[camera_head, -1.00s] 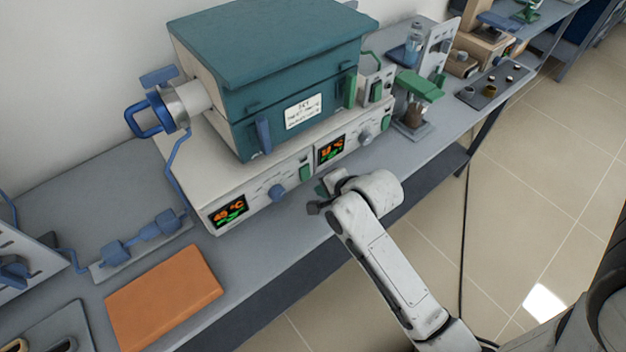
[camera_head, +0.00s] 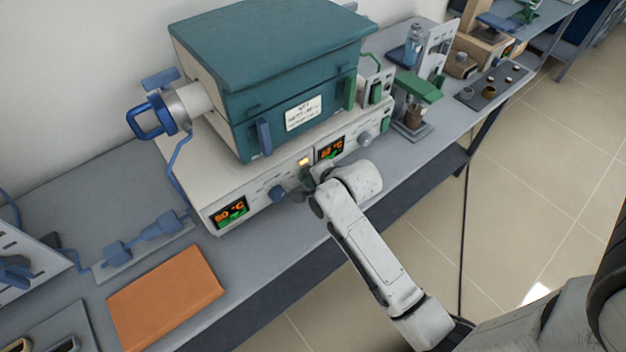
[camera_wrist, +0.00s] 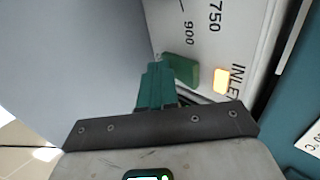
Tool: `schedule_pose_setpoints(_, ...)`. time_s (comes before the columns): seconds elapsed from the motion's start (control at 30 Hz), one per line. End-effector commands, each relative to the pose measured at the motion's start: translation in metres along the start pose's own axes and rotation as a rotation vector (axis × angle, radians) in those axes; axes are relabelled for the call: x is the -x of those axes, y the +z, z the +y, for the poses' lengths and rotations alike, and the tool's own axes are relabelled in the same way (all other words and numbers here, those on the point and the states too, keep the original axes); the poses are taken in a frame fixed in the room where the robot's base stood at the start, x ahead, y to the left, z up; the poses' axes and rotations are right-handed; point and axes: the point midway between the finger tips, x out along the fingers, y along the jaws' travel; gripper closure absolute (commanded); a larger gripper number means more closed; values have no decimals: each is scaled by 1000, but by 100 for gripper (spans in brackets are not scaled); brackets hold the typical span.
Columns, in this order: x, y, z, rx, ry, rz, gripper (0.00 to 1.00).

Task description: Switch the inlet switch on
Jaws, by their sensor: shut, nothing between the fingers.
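The inlet switch is a green rocker (camera_wrist: 182,70) on the pale furnace panel, between the dial numbers and the "INLET" lettering in the wrist view. An amber lamp (camera_wrist: 221,81) beside it is lit; it also glows in the head view (camera_head: 305,161). My gripper (camera_wrist: 159,68) has its teal fingers shut and empty. Their tips are right beside the switch; I cannot tell whether they touch it. In the head view my wrist partly hides the switch area.
The teal furnace (camera_head: 262,75) stands on the control base. The left display (camera_head: 231,212) and right display (camera_head: 330,148) are lit. An orange block (camera_head: 165,297) lies on the bench (camera_head: 105,190).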

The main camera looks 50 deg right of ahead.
Motion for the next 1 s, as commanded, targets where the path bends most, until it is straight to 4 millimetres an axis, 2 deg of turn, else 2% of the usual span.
schedule_pose_setpoints(0.53, 12, 0, -11, 0, -2, 0, 100)
schedule_pose_setpoints(1.0, 12, 0, -12, 0, -3, 0, 100)
